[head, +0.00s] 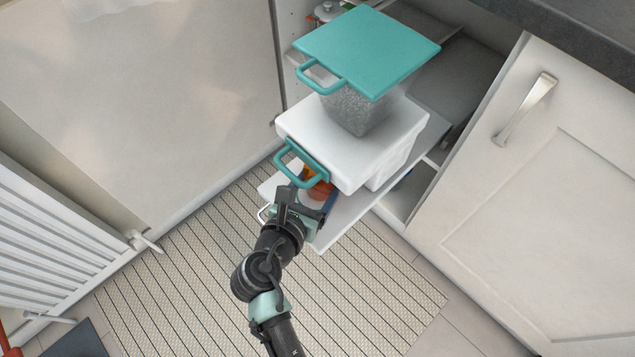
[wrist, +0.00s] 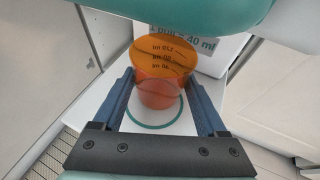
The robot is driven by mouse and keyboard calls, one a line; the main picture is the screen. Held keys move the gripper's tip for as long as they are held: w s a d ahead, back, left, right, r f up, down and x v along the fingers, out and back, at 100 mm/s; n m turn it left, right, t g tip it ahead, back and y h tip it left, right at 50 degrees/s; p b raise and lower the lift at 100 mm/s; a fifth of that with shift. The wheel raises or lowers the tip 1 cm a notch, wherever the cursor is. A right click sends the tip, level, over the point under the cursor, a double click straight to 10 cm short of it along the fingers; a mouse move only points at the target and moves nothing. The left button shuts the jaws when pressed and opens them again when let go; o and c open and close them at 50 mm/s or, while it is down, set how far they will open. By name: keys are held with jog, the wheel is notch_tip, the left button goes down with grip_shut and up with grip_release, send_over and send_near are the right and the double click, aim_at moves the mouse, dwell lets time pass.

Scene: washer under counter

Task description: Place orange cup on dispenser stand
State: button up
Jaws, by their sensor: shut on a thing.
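The orange cup (wrist: 162,60) is translucent, with dark measuring marks that appear upside down in the wrist view. My gripper (wrist: 163,84) is shut on the cup, with one blue finger on each side. In the head view the cup (head: 319,188) is partly hidden by my gripper and the handle above. The dispenser stand (head: 345,222) is a white plate at the bottom of the dispenser. A teal ring (wrist: 153,129) marked on the stand shows around the cup's lower end. I cannot tell whether the cup's bottom touches the stand.
The white dispenser body (head: 345,160) overhangs the stand, with a teal pull handle (head: 303,177) close above my gripper. A teal lid (head: 365,48) tops its grey hopper. A cabinet door (head: 540,170) stands at right. A striped mat (head: 200,260) covers the floor, and a radiator (head: 50,230) is at left.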

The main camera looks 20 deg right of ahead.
jog(key=o, duration=1.4)
jog(key=shift+s+a+r, duration=0.1)
jog(key=shift+r, duration=0.1)
jog(key=p+v, duration=0.4)
jog(key=v, duration=0.7)
jog(key=shift+s+a, duration=0.25)
jog(key=shift+a, duration=0.05)
